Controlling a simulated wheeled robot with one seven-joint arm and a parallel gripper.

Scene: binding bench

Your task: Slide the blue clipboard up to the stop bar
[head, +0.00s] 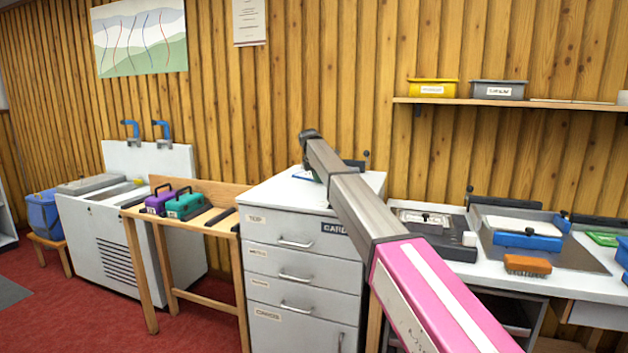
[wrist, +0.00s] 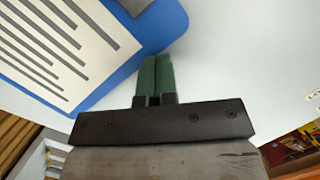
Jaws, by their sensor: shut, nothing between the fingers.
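The blue clipboard (wrist: 165,25) lies on a white top (wrist: 245,60) in the wrist view, with a sheet of dark printed lines (wrist: 60,45) on it. It runs out of the picture at the upper left. My gripper (wrist: 157,58) has its two green fingers together, empty, with the tips at the clipboard's near edge; I cannot tell whether they touch it. In the head view a sliver of the clipboard (head: 304,175) shows on the drawer cabinet, and my arm hides the gripper. A dark bar (head: 353,163) at the cabinet's back, partly behind my arm, may be the stop bar.
The grey drawer cabinet (head: 268,240) stands beside a wooden table (head: 183,228) with purple and teal cases. On the right is a bench with a dark press (head: 445,245), a blue-handled tool (head: 527,241) and a brush (head: 527,265). The cabinet top's front left looks clear.

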